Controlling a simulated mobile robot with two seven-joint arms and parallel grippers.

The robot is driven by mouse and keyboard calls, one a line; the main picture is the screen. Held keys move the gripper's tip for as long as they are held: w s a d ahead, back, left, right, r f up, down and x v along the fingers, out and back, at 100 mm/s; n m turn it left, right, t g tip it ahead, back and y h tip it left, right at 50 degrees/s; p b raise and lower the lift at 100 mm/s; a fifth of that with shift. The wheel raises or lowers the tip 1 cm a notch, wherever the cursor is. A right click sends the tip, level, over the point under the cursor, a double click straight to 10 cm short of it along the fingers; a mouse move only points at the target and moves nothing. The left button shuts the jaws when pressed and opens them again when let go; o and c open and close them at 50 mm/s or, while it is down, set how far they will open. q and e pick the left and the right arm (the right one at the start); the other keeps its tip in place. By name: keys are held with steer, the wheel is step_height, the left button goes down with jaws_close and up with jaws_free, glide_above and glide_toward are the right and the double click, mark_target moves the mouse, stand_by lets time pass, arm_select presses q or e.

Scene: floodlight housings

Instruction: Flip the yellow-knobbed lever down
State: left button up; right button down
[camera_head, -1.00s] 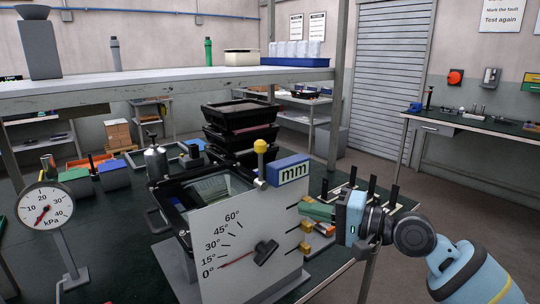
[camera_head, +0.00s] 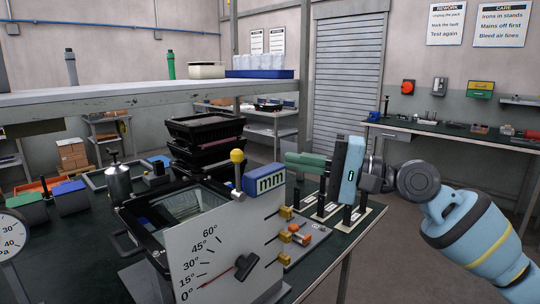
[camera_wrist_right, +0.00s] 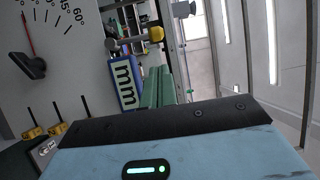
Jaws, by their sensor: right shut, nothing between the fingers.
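The yellow-knobbed lever (camera_head: 237,157) stands upright at the top right of the white angle-scale panel (camera_head: 215,250), beside the blue "mm" block (camera_head: 265,180). Its yellow ball is at the top of a short grey shaft. My right gripper (camera_head: 290,158) is to the right of the lever at about knob height, apart from it. Its green fingers are shut and empty, pointing left. In the right wrist view, the yellow knob (camera_wrist_right: 156,34) shows just beyond the green fingers (camera_wrist_right: 160,85). My left gripper is not in view.
A black-framed housing (camera_head: 135,250) sits behind the panel. Black upright posts (camera_head: 325,195) stand below my right gripper. Stacked black trays (camera_head: 205,130) and a grey shelf (camera_head: 150,87) are farther back.

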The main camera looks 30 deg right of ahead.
mark_target(238, 174)
steer(key=p+x, duration=0.2)
steer(key=x, duration=0.6)
steer(key=shift+w+a+r, duration=0.15)
steer(key=shift+w, duration=0.05)
steer(key=shift+w+a, duration=0.4)
steer(key=shift+s+f+b, duration=0.15)
steer(key=shift+f+b, duration=0.15)
steer(key=shift+b, duration=0.05)
steer(key=shift+s+r, duration=0.1)
steer(key=shift+s+d+n+t+y+b, duration=0.2)
steer(key=shift+n+t+y+b, duration=0.15)
steer(key=shift+b, duration=0.4)
